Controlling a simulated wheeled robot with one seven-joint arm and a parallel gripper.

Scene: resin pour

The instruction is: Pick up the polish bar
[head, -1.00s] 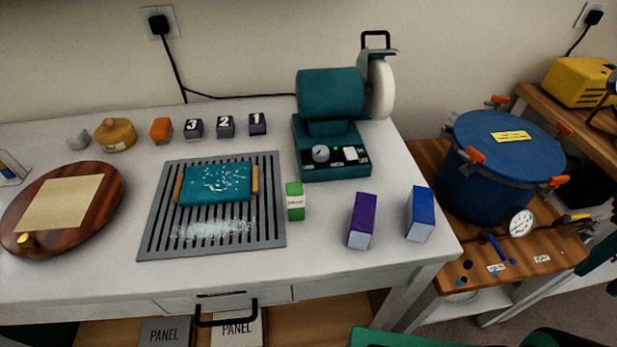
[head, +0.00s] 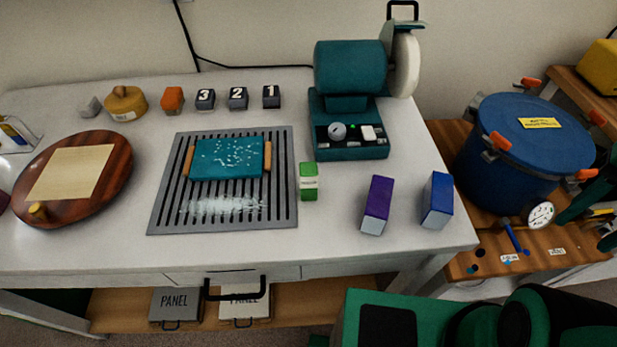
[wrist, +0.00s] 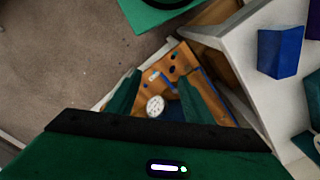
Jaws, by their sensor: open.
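The polish bar (head: 309,183) seems to be the small green-and-white block standing on the white table, just right of the slotted grey mat; its label is too small to read surely. It is not clearly seen in the wrist view. My gripper (wrist: 158,82) is open and empty, with its two green fingers apart. It hangs over the wooden side bench, where a round gauge (wrist: 155,106) shows between the fingers. In the head view, green parts of my arm show at the right edge, far from the bar.
The teal polishing machine (head: 348,108) stands behind the bar. A purple box (head: 377,204) and a blue box (head: 437,200) stand to its right. The slotted mat (head: 158,222) holds a teal slab (head: 228,159). A blue pressure pot (head: 520,155) stands right of the table.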

